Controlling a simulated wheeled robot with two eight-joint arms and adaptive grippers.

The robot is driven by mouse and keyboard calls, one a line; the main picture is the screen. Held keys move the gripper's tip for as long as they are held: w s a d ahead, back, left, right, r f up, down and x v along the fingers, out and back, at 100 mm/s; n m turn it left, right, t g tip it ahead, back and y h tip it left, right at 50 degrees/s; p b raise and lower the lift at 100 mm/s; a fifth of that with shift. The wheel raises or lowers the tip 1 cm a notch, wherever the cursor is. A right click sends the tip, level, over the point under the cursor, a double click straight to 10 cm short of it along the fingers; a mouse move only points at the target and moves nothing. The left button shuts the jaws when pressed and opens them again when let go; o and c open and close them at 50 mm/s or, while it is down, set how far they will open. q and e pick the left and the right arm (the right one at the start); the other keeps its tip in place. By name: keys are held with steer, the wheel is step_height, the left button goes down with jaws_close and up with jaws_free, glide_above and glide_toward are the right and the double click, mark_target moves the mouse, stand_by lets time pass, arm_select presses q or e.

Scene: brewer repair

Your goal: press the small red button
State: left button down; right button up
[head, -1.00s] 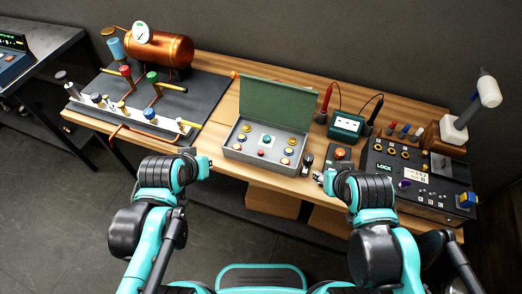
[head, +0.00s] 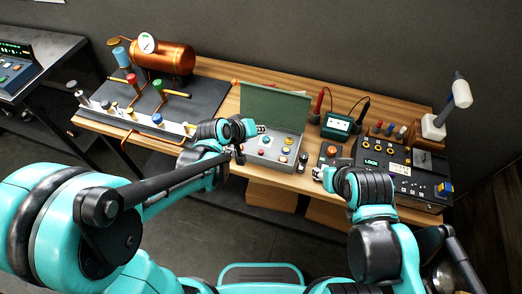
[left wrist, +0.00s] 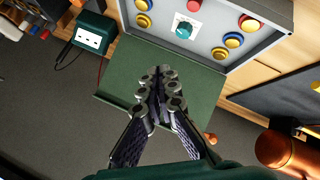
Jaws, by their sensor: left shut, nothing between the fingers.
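A grey box (head: 273,168) with an open green lid (head: 275,106) stands mid-bench. A small red button (head: 261,153) sits near the front of its panel; it also shows at the top edge of the left wrist view (left wrist: 193,5). A teal knob (left wrist: 184,30) and several blue and yellow buttons share the panel. My left gripper (head: 261,128) is over the box's left side, with its fingers shut and empty. In the left wrist view its fingertips (left wrist: 160,88) appear against the green lid, apart from the red button. My right gripper (head: 318,173) is at the bench's front edge, its fingers unclear.
A small box with a red-orange top (head: 331,151) and a black lock panel (head: 375,178) stand to the right. A green meter (head: 337,126) with probes is behind. A copper tank (head: 172,58) and a pipe board with valves are on the left.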

mark_target(260, 152)
arm_select(q)
step_height(260, 152, down, 9)
steer(key=b, duration=0.7)
steer(key=shift+r, duration=0.1)
steer(key=shift+b, duration=0.3)
stand_by(1.1)
steer(key=shift+f+b, duration=0.3)
steer(key=shift+f, duration=0.1)
steer(key=shift+f+b, duration=0.4)
stand_by(0.4)
steer(key=shift+r, duration=0.1)
steer(key=shift+r+p, duration=0.65)
steer(key=shift+r, duration=0.05)
